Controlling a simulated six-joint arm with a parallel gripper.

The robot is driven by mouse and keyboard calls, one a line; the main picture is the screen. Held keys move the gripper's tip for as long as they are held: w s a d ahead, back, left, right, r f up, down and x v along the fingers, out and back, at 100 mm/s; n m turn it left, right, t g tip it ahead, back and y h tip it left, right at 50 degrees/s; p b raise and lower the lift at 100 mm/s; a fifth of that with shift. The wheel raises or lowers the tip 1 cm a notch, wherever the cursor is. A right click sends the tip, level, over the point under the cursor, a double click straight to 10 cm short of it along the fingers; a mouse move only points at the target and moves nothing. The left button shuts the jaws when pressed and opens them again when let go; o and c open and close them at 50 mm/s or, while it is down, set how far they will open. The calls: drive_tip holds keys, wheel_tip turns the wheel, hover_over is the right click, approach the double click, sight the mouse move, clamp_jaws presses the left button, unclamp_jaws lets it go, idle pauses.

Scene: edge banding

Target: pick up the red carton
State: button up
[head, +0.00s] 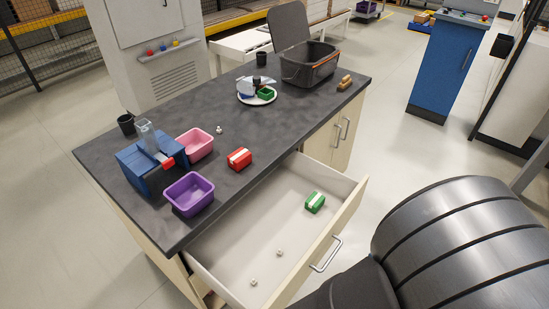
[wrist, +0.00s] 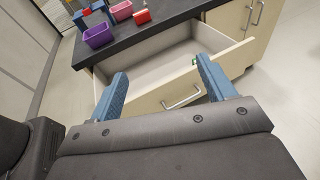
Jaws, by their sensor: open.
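The red carton (head: 239,158) with a white band lies on the dark countertop (head: 225,115), near the front edge, just right of the pink bin. The gripper itself does not show in the head view, where only a grey arm link of mine is seen.
An open drawer (head: 262,215) juts out below the carton, holding a green carton (head: 315,202) and small pale pieces. A purple bin (head: 189,194), a pink bin (head: 195,143) and a blue device (head: 148,160) stand left. A plate (head: 257,97) and dark basket (head: 309,66) sit farther back.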

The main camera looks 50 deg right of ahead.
wheel_tip(320, 180, up, 9)
drive_tip(key=w+d+f+n+g+y, duration=0.2)
drive_tip(key=w+f+n+g+y, duration=0.15)
drive_tip(key=w, duration=0.55)
drive_tip(key=w+d+f+n+g+y, duration=0.15)
drive_tip(key=w+n+g, duration=0.25)
drive_tip(key=w, duration=0.6)
drive_tip(key=w+d+f+n+g+y, duration=0.1)
drive_tip(key=w+f+n+g+y, duration=0.25)
drive_tip(key=w, duration=0.55)
drive_tip(key=w+a+r+n+g+h, duration=0.1)
drive_tip(key=w+r+n+h, duration=0.2)
drive_tip(key=w, duration=0.7)
drive_tip(key=w+a+r+n+g+h, duration=0.15)
drive_tip(key=w+n, duration=0.25)
drive_tip(key=w, duration=0.6)
drive_tip(key=w+r+n+g+h, duration=0.2)
drive_tip(key=w+r+n+h, duration=0.15)
drive_tip(key=w, duration=0.65)
approach(235, 157)
drive_tip(key=shift+t+y, duration=0.25)
drive_tip(key=x, duration=0.2)
drive_tip(key=s+x, duration=0.1)
drive_tip(key=x, duration=0.2)
drive_tip(key=shift+d, duration=0.15)
drive_tip(key=shift+w+x, duration=0.1)
drive_tip(key=shift+x, duration=1.35)
drive_tip(key=shift+w+x, duration=0.15)
drive_tip(key=shift+x, duration=1.25)
drive_tip(key=shift+d, duration=0.1)
